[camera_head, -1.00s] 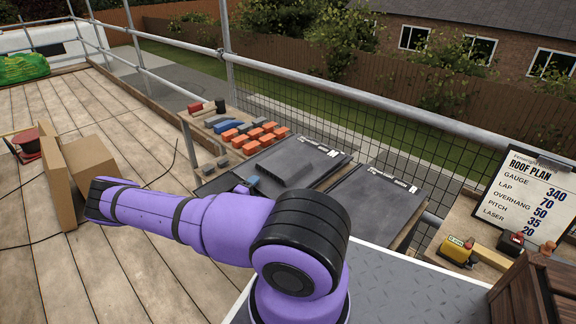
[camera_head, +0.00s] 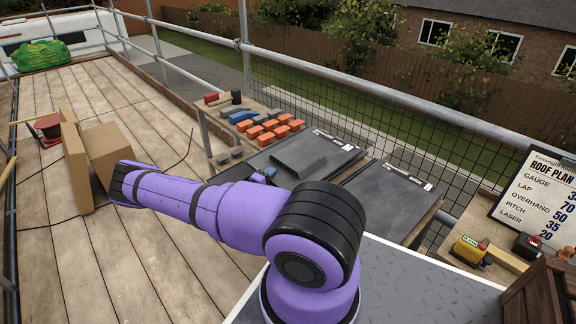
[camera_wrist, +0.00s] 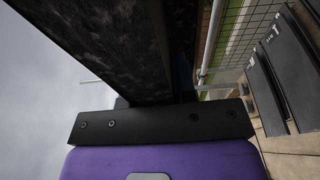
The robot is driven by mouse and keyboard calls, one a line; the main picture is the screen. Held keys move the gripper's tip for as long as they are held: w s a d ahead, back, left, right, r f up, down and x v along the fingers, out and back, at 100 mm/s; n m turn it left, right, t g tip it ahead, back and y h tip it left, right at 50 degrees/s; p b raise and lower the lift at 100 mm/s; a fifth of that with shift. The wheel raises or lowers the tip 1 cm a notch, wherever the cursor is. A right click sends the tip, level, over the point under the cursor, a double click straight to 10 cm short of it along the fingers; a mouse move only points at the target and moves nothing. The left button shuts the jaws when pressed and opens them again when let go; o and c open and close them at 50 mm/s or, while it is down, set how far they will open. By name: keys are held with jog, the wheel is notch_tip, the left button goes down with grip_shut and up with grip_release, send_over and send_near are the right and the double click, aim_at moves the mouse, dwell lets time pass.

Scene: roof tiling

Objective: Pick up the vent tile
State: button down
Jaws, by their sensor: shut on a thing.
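The vent tile is a dark grey slab; in the wrist view the vent tile (camera_wrist: 100,40) fills the upper left, close to the camera. My gripper (camera_wrist: 181,82) is shut on it, with a bluish finger partly visible beside the slab. In the head view a raised dark shape (camera_head: 300,153) shows over the left tile stack, next to a small blue part (camera_head: 270,172). My arm hides most of the gripper there, and I cannot tell how far the tile is from the stack.
A second tile stack (camera_head: 390,205) lies to the right. Orange blocks (camera_head: 275,128) and other small items sit on the bench behind. A scaffold rail (camera_head: 350,85) with mesh runs beyond. Cardboard (camera_head: 105,150) stands on the planks at left. The roof plan board (camera_head: 537,200) is at right.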

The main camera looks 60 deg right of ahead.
aim_at(278, 161)
jog(key=shift+r, duration=0.15)
jog(key=shift+r, duration=1.6)
jog(key=s+a+r, duration=0.1)
jog(key=s+a, duration=1)
jog(key=shift+s+r, duration=0.3)
jog(key=c, duration=1.7)
grip_release()
jog(key=shift+c, duration=0.2)
grip_shut()
